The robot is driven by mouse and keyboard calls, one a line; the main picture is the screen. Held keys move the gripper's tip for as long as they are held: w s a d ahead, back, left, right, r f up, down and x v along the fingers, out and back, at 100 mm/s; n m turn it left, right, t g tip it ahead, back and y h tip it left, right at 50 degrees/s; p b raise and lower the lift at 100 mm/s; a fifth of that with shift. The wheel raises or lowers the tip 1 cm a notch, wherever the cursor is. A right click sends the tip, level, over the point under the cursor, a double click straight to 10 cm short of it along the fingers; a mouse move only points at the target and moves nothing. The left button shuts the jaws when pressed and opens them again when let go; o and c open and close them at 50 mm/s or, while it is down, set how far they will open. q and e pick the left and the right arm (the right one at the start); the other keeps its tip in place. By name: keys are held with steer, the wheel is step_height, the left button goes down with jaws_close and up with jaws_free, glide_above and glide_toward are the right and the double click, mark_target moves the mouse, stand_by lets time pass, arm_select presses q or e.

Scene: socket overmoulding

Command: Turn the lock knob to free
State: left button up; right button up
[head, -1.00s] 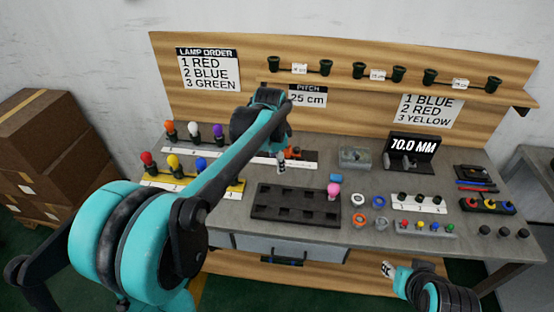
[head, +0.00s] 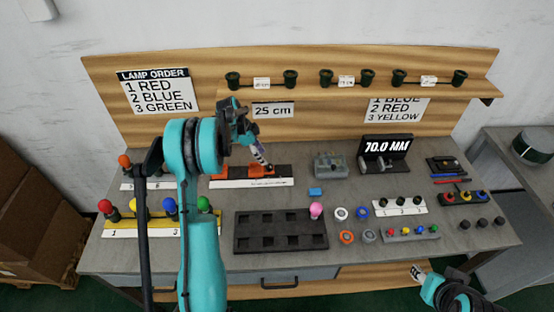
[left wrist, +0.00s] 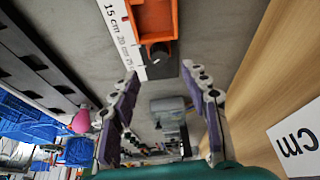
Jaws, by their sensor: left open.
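A sliding fixture with an orange carriage (head: 232,170) and a white centimetre scale (head: 250,183) lies at the back of the bench. In the left wrist view the orange carriage (left wrist: 152,18) is at the top. A dark round knob (left wrist: 159,52) sits at its near end; I cannot read its lock setting. My left gripper (head: 263,160) is over the right part of the fixture. In the left wrist view its two fingers (left wrist: 160,80) are spread with nothing between them, the knob lying beyond the tips. My right gripper (head: 418,274) is low at the right, its jaws unclear.
A black tray with square pockets (head: 282,243) lies in front of the fixture. A grey box device (head: 329,166) and the 70.0 MM display (head: 387,147) stand to its right. Coloured lamps on a yellow-edged rack (head: 150,228) stand at the left. The wooden backboard (head: 220,115) rises behind.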

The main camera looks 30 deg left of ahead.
mark_target(269, 166)
arm_select(q)
steer(key=b+x, duration=0.2)
steer(key=x, duration=0.5)
steer(key=shift+a+f, duration=0.1)
steer(key=shift+s, duration=0.1)
jaws_close()
